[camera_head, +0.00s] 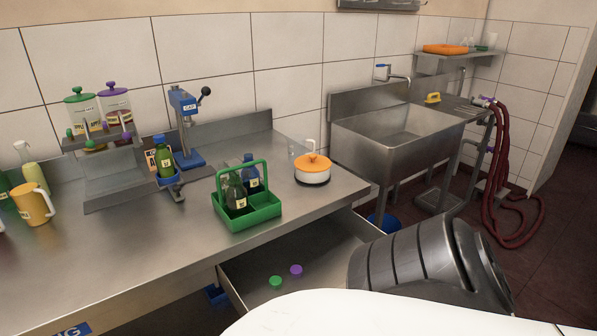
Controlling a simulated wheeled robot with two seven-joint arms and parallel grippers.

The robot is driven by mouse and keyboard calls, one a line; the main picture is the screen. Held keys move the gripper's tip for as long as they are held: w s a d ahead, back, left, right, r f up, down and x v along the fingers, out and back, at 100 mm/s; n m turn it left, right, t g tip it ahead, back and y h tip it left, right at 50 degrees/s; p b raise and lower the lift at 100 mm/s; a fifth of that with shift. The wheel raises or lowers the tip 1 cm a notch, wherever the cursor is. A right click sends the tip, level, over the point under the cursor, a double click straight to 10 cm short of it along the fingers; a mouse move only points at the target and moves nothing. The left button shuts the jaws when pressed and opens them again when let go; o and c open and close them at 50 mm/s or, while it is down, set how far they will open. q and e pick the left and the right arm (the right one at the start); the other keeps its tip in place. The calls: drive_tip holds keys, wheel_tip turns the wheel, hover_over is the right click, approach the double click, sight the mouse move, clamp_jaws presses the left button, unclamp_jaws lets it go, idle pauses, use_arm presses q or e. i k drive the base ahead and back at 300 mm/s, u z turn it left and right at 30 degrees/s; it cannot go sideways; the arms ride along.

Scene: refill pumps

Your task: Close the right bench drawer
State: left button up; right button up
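The right bench drawer (250,271) is pulled out below the right end of the steel bench (130,240). A green cap (275,282) and a purple cap (296,270) lie on its floor. Its front is hidden by a dark grey ribbed shape and a white surface at the bottom of the view. I cannot tell whether the dark shape is part of me. Neither of my grippers is in view.
On the bench stand a green bottle carrier (248,216), an orange-lidded pot (312,169), a blue capping press (187,130) and a yellow jug (33,203). A steel sink (395,140) stands to the right. A red hose (503,160) hangs to the floor.

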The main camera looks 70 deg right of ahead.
sight(323, 248)
drive_tip(key=u, duration=0.05)
drive_tip(key=i, duration=1.25)
drive_tip(key=z, duration=1.75)
drive_tip(key=k, duration=0.6)
drive_tip(key=z, duration=1.4)
drive_tip(key=i, duration=0.5)
